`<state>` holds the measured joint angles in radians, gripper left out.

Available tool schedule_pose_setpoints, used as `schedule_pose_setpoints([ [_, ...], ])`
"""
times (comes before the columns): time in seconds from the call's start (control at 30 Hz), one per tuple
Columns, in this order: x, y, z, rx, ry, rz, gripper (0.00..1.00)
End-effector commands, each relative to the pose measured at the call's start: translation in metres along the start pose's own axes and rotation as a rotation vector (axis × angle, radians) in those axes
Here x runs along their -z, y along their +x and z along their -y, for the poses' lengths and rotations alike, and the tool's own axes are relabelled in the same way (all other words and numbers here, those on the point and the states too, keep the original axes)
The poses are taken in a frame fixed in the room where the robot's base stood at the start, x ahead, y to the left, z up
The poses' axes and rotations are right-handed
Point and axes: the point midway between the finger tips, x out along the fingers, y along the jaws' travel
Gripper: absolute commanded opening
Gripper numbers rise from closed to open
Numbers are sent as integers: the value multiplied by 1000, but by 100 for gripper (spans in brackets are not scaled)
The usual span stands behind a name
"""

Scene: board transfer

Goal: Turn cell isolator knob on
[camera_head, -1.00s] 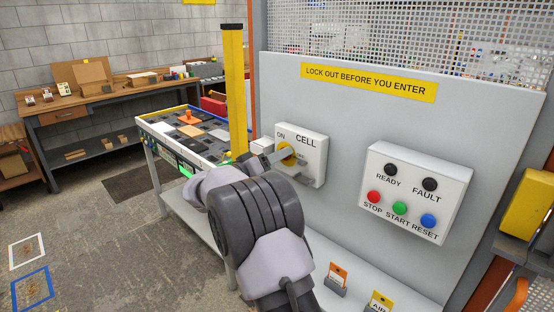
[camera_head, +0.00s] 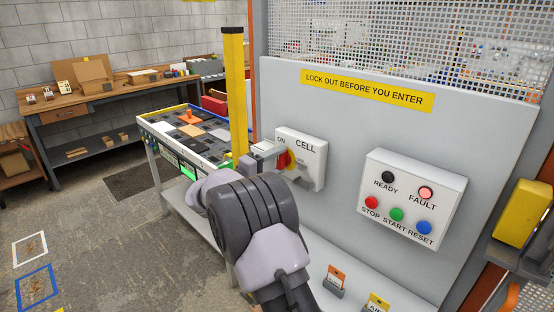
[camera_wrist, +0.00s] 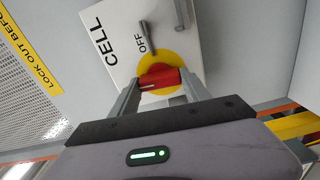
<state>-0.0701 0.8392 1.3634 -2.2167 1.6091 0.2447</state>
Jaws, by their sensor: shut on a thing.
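The red cell isolator knob (camera_head: 282,160) sits on a yellow dial (camera_wrist: 181,60) on the white CELL box (camera_head: 312,150). ON is printed above the dial in the head view, and OFF shows beside it in the wrist view. My gripper (camera_wrist: 160,84) is shut on the knob (camera_wrist: 160,77), one finger at each end of its bar. The bar stands about upright in the head view, toward ON. A grey bar (camera_wrist: 147,36) lies by the OFF mark.
A button box (camera_head: 412,198) to the right has a lit red FAULT lamp (camera_head: 426,193) and a dark READY lamp (camera_head: 388,177). A yellow post (camera_head: 235,90) and a board table (camera_head: 154,150) stand left of my gripper. Tags (camera_head: 336,277) stand below the panel.

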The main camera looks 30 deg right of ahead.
Motion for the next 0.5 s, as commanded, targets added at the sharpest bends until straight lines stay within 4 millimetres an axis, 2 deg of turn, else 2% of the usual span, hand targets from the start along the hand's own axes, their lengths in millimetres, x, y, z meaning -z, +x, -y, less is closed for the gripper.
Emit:
schedule_pose_setpoints([
  [0.5, 0, 0, 1, 0, -91, 0, 14],
])
